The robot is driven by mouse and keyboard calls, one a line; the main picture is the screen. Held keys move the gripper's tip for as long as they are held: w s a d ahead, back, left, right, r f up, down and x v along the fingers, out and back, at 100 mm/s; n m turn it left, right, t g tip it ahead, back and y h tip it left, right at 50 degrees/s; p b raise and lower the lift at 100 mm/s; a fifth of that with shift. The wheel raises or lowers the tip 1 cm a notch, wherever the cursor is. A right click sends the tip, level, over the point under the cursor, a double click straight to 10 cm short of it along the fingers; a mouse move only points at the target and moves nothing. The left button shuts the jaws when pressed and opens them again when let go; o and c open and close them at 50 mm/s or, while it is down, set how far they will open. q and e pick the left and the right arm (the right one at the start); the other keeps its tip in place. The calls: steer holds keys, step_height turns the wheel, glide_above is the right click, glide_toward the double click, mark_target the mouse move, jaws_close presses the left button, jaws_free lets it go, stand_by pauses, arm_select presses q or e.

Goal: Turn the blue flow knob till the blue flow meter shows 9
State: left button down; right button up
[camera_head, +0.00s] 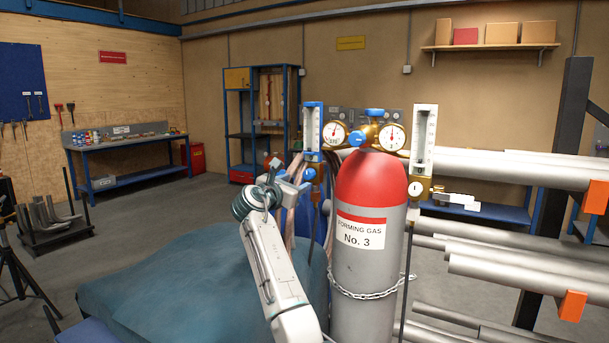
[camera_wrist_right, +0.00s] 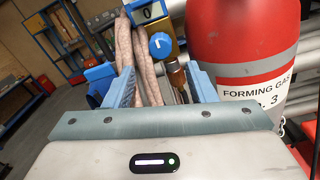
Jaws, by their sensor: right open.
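The blue flow meter (camera_head: 313,129) is an upright tube at the left of the gas regulator in the head view. The blue flow knob (camera_head: 311,173) sits just below it. In the right wrist view the knob (camera_wrist_right: 161,45) is round with a white mark, and the small display (camera_wrist_right: 147,13) above it appears to read 0. My right gripper (camera_head: 290,177) is open with nothing between its blue fingers. In the right wrist view the gripper (camera_wrist_right: 160,73) has its fingers either side of the knob's line, short of the knob and apart from it. My left gripper is not in view.
A red-topped grey gas cylinder (camera_head: 361,262) stands right of my right arm, with a chain round it. Pinkish hoses (camera_wrist_right: 145,75) hang left of the knob. A second flow meter (camera_head: 423,140) with a white scale is at the right. Long pipes (camera_head: 500,265) lie behind.

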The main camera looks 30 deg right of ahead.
mark_target(307, 177)
steer(key=p+x, duration=0.1)
steer(key=x, duration=0.4)
steer(key=shift+s+r, duration=0.1)
steer(key=shift+r, duration=0.05)
steer(key=shift+p+x, duration=0.5)
steer(key=shift+x, duration=0.35)
steer(key=shift+f, duration=0.2)
steer(key=c, duration=1)
